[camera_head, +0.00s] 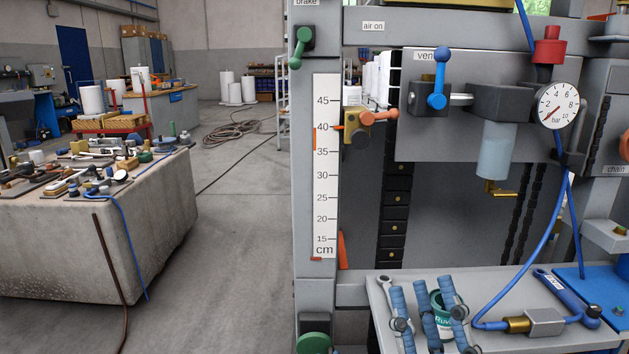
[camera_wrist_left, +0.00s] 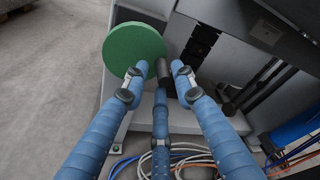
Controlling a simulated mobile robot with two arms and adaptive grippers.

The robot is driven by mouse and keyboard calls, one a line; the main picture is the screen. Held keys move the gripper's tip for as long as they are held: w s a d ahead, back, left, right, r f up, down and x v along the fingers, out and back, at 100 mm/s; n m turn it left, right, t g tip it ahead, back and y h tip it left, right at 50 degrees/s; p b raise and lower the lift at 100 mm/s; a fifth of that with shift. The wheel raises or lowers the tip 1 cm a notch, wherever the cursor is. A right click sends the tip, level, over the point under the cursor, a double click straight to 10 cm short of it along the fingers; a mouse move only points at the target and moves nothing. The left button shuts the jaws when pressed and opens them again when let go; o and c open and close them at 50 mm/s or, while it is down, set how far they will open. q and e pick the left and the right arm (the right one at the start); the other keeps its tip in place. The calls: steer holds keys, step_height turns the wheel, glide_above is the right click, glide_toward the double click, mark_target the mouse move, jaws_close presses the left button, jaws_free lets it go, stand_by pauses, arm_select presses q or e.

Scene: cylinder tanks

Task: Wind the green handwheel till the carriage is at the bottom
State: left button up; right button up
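The green handwheel (camera_head: 313,343) is at the bottom edge of the head view, mostly cut off. In the left wrist view the green wheel (camera_wrist_left: 128,45) shows as a disc with a dark handle (camera_wrist_left: 163,70). My left gripper (camera_wrist_left: 160,75) has its blue fingers spread around the handle, with visible gaps at the sides. The carriage's brass block with orange knob (camera_head: 370,117) has its orange pointer (camera_head: 339,127) close to 40 on the cm scale (camera_head: 326,180). My right gripper (camera_head: 424,285) has its fingers apart, in front of a green tin (camera_head: 438,300).
A grey tray (camera_head: 545,345) holds the tin, a blue tool (camera_head: 566,292) and a hose fitting (camera_head: 540,322). A green brake lever (camera_head: 301,47) is at upper left of the rig. A cluttered stone block (camera_head: 110,240) stands left; the floor between is clear. Cables (camera_wrist_left: 180,160) lie below the wheel.

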arm_select(q)
steer(key=shift+s, duration=0.1)
